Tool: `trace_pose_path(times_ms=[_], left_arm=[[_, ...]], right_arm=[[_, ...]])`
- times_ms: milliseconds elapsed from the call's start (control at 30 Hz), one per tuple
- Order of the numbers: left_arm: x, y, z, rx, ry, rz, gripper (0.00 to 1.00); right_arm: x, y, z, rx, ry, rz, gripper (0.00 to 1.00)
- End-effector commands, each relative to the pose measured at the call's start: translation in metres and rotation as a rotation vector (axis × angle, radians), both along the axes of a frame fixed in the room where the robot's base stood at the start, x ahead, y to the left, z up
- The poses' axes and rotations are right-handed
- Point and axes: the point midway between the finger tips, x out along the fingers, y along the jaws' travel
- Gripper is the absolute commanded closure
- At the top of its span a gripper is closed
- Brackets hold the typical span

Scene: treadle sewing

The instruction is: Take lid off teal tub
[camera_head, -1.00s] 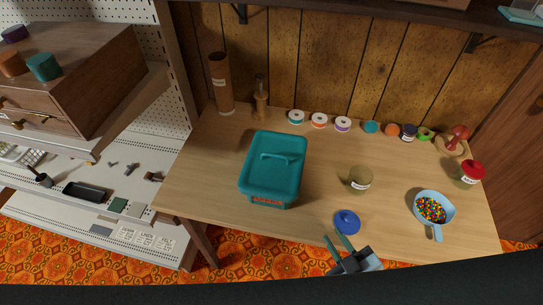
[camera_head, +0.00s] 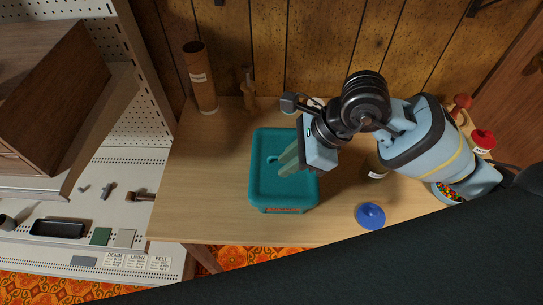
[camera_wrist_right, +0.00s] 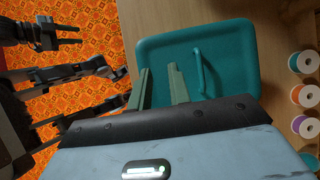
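The teal tub (camera_head: 284,207) stands on the wooden table with its teal lid (camera_head: 265,185) on. The lid's bar handle (camera_wrist_right: 200,72) shows whole in the right wrist view; in the head view my fingers partly cover it. My right gripper (camera_head: 284,165) is over the lid with its fingers pointing at the handle. In the right wrist view my right gripper (camera_wrist_right: 160,68) has its two green fingers apart with nothing between them, and the handle lies beyond and to the right of them.
A blue knobbed lid (camera_head: 370,216) lies to the right of the tub. A jar (camera_head: 376,170) is partly behind my right arm. Several thread spools (camera_wrist_right: 304,96) line the back. A brown tube (camera_head: 201,80) stands at the back left. The table left of the tub is clear.

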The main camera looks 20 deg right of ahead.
Motion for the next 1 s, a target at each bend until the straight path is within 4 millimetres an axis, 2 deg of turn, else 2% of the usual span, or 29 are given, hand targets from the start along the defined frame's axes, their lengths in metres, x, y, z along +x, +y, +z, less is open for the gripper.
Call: trace_pose_path(times_ms=[33, 100, 267, 433, 667, 867, 1000], left_arm=[[0.0, -0.001, -0.001, -0.001, 0.0, 0.0, 0.64], [0.001, -0.001, -0.001, -0.002, -0.002, 0.0, 0.64], [0.002, -0.001, -0.002, -0.002, -0.002, 0.0, 0.64], [0.001, -0.001, -0.002, -0.002, 0.0, 0.0, 0.64], [-0.005, -0.001, -0.006, -0.001, 0.014, -0.001, 0.64], [-0.01, -0.001, -0.007, -0.001, 0.023, -0.002, 0.64], [-0.008, -0.001, -0.005, -0.001, 0.019, -0.001, 0.64]], right_arm=[[0.01, -0.013, 0.003, -0.071, -0.046, -0.007, 0.81], [0.019, -0.026, 0.006, -0.144, -0.09, -0.017, 0.81], [0.028, -0.04, 0.011, -0.216, -0.132, -0.033, 0.81], [0.029, -0.039, 0.009, -0.218, -0.132, -0.033, 0.81], [0.035, -0.033, -0.011, -0.215, -0.13, -0.032, 0.81], [0.036, -0.031, -0.015, -0.213, -0.13, -0.032, 0.81], [0.042, -0.027, -0.03, -0.214, -0.128, -0.032, 0.81]])
